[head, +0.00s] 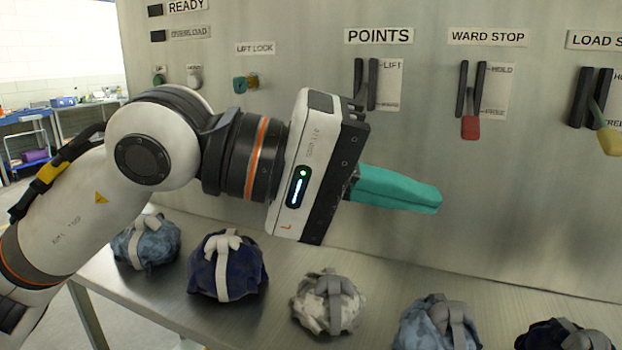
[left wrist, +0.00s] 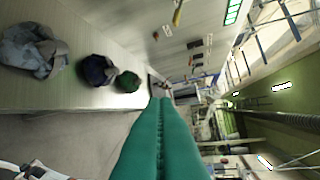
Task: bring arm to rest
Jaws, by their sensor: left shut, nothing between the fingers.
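My left arm comes in from the left of the head view. Its left gripper (head: 438,201) has teal fingers pressed together, shut and empty, in front of the grey panel (head: 480,170) and above the bags. In the left wrist view the shut teal fingers (left wrist: 162,105) fill the lower middle, with nothing between them. My right gripper is not in view.
Several bags, among them a dark blue bag (head: 228,280) and a pale grey bag (head: 328,305), sit on the metal table (head: 285,262) below my arm. Levers, including a red-handled lever (head: 470,127) and a yellow-handled lever (head: 610,141), stick out from the panel.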

